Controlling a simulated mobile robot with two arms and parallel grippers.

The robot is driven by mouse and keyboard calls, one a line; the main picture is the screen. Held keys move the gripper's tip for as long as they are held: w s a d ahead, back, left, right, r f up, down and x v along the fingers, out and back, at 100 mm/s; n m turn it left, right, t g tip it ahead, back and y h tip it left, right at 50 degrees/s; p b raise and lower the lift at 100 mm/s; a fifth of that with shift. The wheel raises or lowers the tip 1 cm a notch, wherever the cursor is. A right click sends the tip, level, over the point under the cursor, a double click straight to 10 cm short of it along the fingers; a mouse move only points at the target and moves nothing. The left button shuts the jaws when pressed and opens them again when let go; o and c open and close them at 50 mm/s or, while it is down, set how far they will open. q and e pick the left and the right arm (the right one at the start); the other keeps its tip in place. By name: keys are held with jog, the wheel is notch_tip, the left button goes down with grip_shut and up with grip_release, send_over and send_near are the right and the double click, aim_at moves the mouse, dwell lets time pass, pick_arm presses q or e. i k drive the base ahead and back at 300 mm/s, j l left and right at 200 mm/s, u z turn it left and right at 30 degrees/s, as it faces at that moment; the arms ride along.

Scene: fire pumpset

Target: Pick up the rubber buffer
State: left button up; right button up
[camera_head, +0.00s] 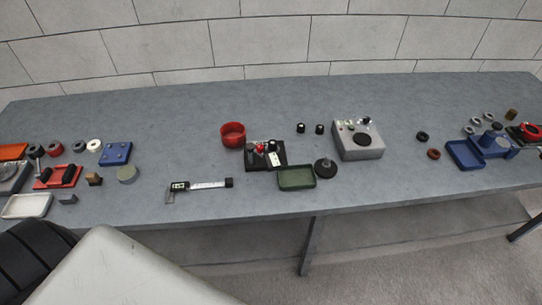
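A black round disc with a short raised stud in its middle (326,168) looks most like the rubber buffer. It lies on the grey table near the front edge, just right of a green tray (297,178). Two small black cylinders with light tops, a left one (300,128) and a right one (319,129), stand farther back; I cannot tell whether either is a rubber buffer. Neither of my grippers is in view.
A grey box with a black dial (372,146) stands right of the disc. Blue parts (466,154) are at the right. The table's back strip is clear.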

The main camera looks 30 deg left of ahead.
aim_at(272, 144)
jog(key=i+j+u, duration=0.2)
jog(key=u, duration=0.3)
jog(key=i+j+u, duration=0.2)
jog(key=u, duration=0.3)
jog(key=j, duration=0.1)
